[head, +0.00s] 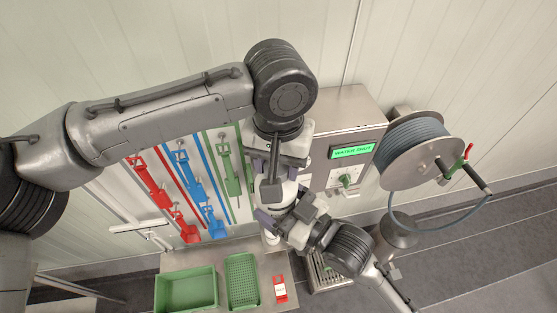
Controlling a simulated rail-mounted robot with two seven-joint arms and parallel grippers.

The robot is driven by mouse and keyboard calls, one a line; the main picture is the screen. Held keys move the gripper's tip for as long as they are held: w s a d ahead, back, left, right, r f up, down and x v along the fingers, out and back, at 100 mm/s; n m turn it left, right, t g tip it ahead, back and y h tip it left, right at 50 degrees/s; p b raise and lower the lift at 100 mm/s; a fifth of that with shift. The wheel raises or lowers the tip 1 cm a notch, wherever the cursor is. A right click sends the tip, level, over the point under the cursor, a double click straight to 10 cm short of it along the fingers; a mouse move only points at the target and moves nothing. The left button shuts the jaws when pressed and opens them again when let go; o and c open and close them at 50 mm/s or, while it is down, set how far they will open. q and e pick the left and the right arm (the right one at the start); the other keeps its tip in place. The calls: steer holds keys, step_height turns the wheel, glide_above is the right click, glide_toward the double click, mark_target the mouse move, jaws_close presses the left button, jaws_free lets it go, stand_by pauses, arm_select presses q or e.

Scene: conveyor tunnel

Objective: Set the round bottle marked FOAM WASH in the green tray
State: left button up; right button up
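A white round bottle (271,191) is held up in front of the steel cabinet, partly hidden by both grippers. No marking on it can be read. My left gripper (274,169) reaches down from above, its purple-tipped fingers on either side of the bottle's upper part. My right gripper (283,213) comes in from the lower right at the bottle's lower part. Whether its fingers touch the bottle cannot be told. A green solid-walled tray (187,304) stands on the steel bench at the bottom left, looking empty. A green perforated basket (242,283) stands right of it.
A red item with a white label (280,289) lies right of the basket. A small white piece (270,238) shows below the grippers. Red, blue and green tools (208,200) hang on the wall rack. A steel cabinet (351,104) and hose reel (420,150) stand right.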

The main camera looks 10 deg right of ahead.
steer(key=o, duration=1)
steer(key=shift+s+a+r, duration=0.1)
steer(key=shift+a+r, duration=0.1)
steer(key=shift+c, duration=0.2)
steer(key=shift+o, duration=1.3)
steer(key=shift+f, duration=0.1)
steer(key=shift+d, duration=0.1)
